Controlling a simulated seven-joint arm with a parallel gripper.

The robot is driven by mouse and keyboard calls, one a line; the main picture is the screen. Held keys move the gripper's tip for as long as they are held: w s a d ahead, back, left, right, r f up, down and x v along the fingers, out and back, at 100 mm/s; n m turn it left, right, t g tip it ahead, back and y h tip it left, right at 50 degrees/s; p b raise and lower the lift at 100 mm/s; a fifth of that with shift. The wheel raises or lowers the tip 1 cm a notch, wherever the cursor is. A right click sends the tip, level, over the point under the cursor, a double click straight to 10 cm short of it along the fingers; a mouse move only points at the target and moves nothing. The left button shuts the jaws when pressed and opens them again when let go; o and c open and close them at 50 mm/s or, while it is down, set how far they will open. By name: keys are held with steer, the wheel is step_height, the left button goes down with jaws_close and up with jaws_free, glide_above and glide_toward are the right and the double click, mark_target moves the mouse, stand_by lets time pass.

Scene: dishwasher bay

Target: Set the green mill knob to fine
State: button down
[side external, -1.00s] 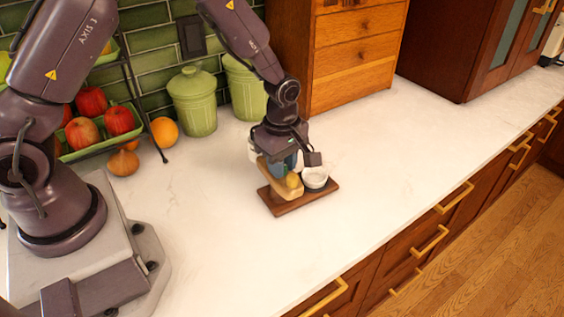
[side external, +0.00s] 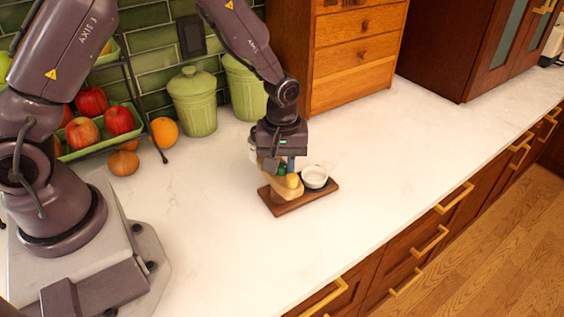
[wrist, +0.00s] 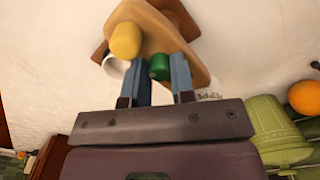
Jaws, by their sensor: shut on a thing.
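The green mill knob (wrist: 158,67) sits between the two blue fingers of my gripper (wrist: 161,72) in the wrist view. My gripper is shut on it. In the side external view my gripper (side external: 281,166) points down at the mill, and the green knob is mostly hidden by the fingers. The mill has a pale wooden body (side external: 290,192) and a yellow knob (side external: 292,181), which also shows in the wrist view (wrist: 126,40) beside the green one. Any fine or coarse marking is not readable.
The mill stands on a dark brown board (side external: 316,197) with a small white bowl (side external: 314,176). A white lettered container (wrist: 210,94) is partly hidden behind a finger. Green canisters (side external: 193,102) and a wooden drawer cabinet (side external: 357,58) stand behind. The front counter is clear.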

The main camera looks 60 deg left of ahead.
mark_target(282, 166)
stand_by(0.3)
steer(key=c, duration=0.9)
jaws_free()
steer(key=shift+c, duration=0.2)
steer(key=shift+r, duration=0.1)
step_height(282, 166, up, 13)
